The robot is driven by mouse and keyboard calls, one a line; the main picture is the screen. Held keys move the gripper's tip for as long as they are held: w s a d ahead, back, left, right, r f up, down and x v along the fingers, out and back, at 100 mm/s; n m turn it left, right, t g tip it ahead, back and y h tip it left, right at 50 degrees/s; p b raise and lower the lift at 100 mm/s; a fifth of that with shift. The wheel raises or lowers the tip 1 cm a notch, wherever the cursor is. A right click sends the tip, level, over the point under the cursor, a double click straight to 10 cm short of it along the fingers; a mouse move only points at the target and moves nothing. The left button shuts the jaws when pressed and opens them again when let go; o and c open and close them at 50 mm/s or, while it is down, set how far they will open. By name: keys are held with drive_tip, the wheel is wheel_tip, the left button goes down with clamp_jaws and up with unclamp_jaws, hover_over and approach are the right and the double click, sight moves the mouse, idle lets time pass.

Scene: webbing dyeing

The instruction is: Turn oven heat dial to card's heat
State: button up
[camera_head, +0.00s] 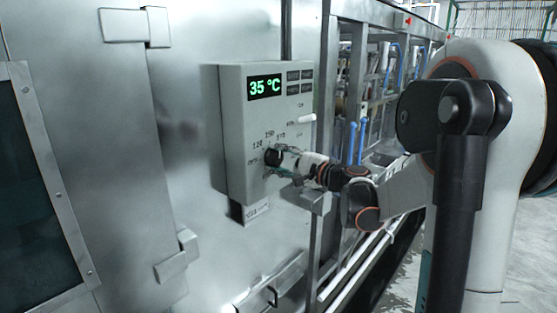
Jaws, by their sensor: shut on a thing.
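The grey oven control box (238,120) is fixed to the steel oven wall. Its green display (265,87) reads 35 °C. The dark round heat dial (271,157) is on the lower left of its front, with numbers around it that look like 120, 150 and 175. My gripper (277,160) reaches in from the right and is shut on the dial. The fingers and wrist hide part of the dial, so its pointer cannot be read.
A white lever or knob (307,119) sits on the box's right side, above my gripper, with small markings beside it. A steel frame post (327,110) stands close to the right of the box. A door hinge (177,256) juts from the oven wall at lower left.

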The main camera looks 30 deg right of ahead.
drive_tip(key=m, duration=0.3)
drive_tip(key=shift+m, duration=0.4)
drive_tip(key=shift+f+m, duration=0.1)
drive_tip(key=shift+m, duration=1.8)
drive_tip(key=o, duration=1)
drive_tip(key=shift+o, duration=0.2)
drive_tip(key=v, duration=1.2)
